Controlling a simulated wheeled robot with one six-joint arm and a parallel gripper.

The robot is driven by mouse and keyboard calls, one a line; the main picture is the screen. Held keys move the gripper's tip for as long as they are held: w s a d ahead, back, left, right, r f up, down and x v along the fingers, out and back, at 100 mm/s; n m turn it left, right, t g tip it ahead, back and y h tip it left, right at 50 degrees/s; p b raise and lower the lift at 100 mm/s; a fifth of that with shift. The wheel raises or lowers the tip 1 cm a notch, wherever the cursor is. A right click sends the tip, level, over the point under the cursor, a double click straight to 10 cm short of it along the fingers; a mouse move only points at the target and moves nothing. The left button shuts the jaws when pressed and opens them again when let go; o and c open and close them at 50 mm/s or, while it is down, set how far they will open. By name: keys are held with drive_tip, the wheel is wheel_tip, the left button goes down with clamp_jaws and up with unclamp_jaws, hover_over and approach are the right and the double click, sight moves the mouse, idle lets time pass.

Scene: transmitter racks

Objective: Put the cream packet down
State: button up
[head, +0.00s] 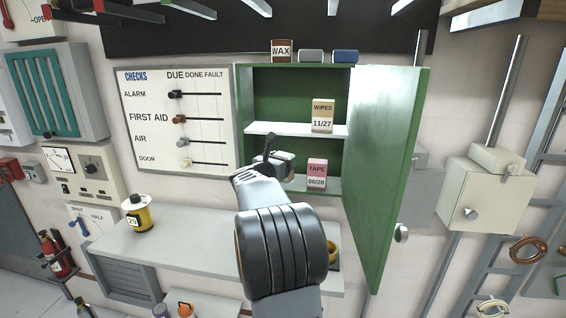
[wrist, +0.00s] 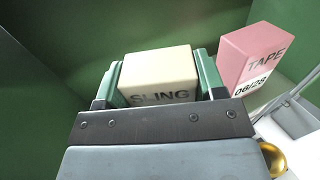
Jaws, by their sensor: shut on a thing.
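The cream packet (wrist: 158,72), marked SLING, sits between the two green-sided fingers of my gripper (wrist: 160,84) in the wrist view. My gripper is shut on it. In the head view my gripper (head: 278,162) reaches into the open green cabinet (head: 249,95), at its lower left part, left of the pink TAPE packet (head: 317,168). My arm hides much of this spot. I cannot tell whether the cream packet touches the lower shelf (head: 333,185). The TAPE packet also shows close on the right in the wrist view (wrist: 264,58), apart from the fingers.
A tan WIPES packet (head: 322,108) stands on the upper shelf (head: 262,128). The cabinet's door (head: 385,170) stands open on the right. A grey counter (head: 190,230) below holds a yellow canister (head: 138,216).

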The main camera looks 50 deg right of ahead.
drive_tip(key=shift+w+d+f+p, duration=0.1)
drive_tip(key=shift+d+f+p, duration=0.1)
drive_tip(key=shift+f+p, duration=0.3)
drive_tip(key=shift+f, duration=0.1)
drive_tip(key=shift+f+b, duration=0.25)
drive_tip(key=shift+b, duration=0.3)
drive_tip(key=o, duration=0.9)
drive_tip(key=shift+r, duration=0.1)
